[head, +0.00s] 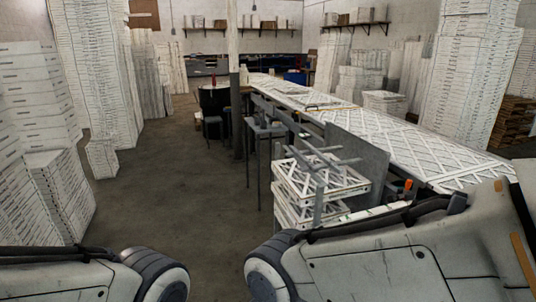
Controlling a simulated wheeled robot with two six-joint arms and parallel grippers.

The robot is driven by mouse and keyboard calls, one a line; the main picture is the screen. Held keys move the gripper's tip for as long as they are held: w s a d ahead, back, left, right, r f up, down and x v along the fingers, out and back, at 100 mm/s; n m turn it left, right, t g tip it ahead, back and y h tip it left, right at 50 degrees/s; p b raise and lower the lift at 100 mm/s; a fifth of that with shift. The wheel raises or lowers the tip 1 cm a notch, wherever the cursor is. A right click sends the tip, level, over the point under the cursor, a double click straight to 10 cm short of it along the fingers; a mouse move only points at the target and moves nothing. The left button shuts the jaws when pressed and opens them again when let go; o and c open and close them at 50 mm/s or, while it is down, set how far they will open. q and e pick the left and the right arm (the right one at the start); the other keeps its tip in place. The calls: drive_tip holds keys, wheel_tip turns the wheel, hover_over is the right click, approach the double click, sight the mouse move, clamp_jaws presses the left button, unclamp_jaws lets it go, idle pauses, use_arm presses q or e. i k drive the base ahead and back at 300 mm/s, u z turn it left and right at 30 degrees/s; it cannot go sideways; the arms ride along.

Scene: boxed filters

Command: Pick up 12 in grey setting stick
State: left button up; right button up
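I cannot clearly make out a 12 in grey setting stick. A thin yellowish bar (328,106) lies across the long white work table (405,141), and a small flat grey item (291,91) lies farther back on it. Both are too small to identify. Parts of my two arms fill the bottom left and bottom right corners. Neither gripper shows, so I cannot see whether they hold anything.
A stack of white lattice-faced filters (297,183) stands in a grey frame at the table's near end, beside a dark grey panel (357,165). Tall filter stacks (467,65) line the right, with more stacks (36,100) at left. The floor aisle (165,190) is clear.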

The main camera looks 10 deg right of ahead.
sight(310, 165)
drive_tip(key=z, duration=0.1)
drive_tip(key=i, duration=1.35)
drive_tip(key=z, duration=0.6)
drive_tip(key=k, duration=0.5)
drive_tip(key=z, duration=0.6)
drive_tip(key=i, duration=1.65)
drive_tip(key=u, duration=1.5)
